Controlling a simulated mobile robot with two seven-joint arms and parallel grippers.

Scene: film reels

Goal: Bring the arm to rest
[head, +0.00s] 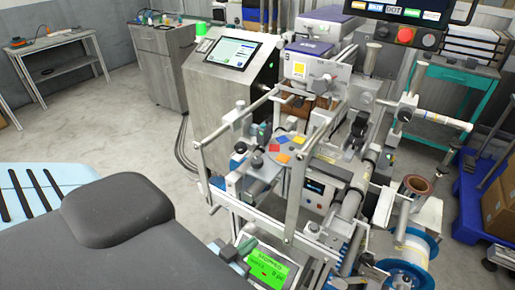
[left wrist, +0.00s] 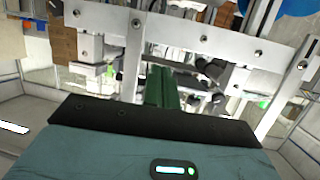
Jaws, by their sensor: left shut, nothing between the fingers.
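My left arm comes in from the lower left of the head view. Its left gripper (head: 237,250) shows only as a small part past the dark grey link, beside the front of the machine. In the left wrist view the green fingers of the left gripper (left wrist: 163,85) are together with nothing between them. Metal frame bars of the machine stand beyond the fingertips. I cannot tell the exact gap to them. My right gripper is not in view.
The machine (head: 225,85) with a touchscreen (head: 232,53) fills the middle. A green display (head: 266,270) is low in front, close to my left gripper. A blue-flanged reel (head: 408,258) is at lower right. A side table (head: 60,52) stands back left; the floor (head: 100,130) there is clear.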

